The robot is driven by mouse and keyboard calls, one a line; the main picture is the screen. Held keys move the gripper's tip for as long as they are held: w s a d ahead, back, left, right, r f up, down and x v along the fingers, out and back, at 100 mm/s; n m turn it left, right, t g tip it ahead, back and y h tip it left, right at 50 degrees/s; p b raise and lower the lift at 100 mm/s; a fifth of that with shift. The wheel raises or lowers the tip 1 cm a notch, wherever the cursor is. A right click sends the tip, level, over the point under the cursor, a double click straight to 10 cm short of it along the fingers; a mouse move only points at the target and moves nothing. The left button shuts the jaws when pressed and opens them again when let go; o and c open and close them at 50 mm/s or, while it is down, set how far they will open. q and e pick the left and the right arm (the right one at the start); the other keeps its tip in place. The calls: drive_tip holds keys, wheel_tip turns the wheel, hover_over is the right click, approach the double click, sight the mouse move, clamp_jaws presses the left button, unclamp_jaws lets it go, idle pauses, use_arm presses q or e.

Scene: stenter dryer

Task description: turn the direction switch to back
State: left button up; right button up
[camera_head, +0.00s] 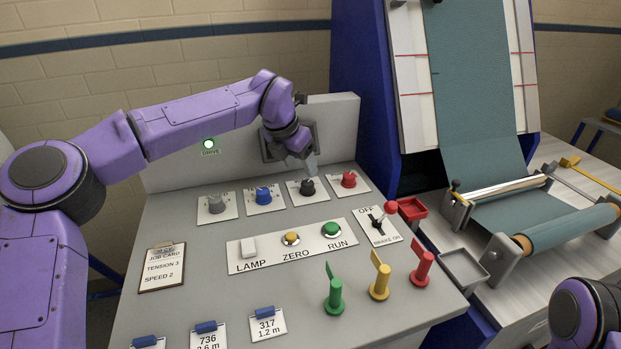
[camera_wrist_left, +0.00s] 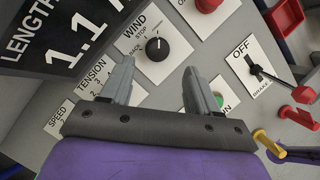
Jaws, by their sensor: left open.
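The direction switch is a black round knob (camera_head: 308,187) on a white plate in the back row of the sloped panel. Which word the mark faces is too small to tell surely. My left gripper (camera_head: 311,168) is open above and just behind the knob. In the wrist view its two fingers (camera_wrist_left: 159,68) are spread, with the knob between and beyond their tips; I see no contact.
A red knob (camera_head: 348,180) is close right of the switch, and blue (camera_head: 263,195) and grey (camera_head: 216,203) knobs are left. A red-tipped brake lever (camera_head: 390,208) and a green RUN button (camera_head: 331,229) are nearer the front. A raised back panel (camera_head: 190,169) stands behind.

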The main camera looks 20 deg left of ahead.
sight(307, 183)
use_arm(q)
drive_tip(key=f, duration=0.3)
drive_tip(key=shift+d, duration=0.2)
drive_tip(key=w+f, duration=0.1)
drive_tip(key=f, duration=0.1)
drive_tip(key=w+f, duration=0.2)
drive_tip(key=shift+d+p, duration=0.2)
drive_tip(key=shift+p, duration=0.1)
drive_tip(key=shift+s+r, duration=0.15)
drive_tip(key=shift+s, duration=0.25)
drive_tip(key=shift+w, duration=0.1)
drive_tip(key=c, duration=1)
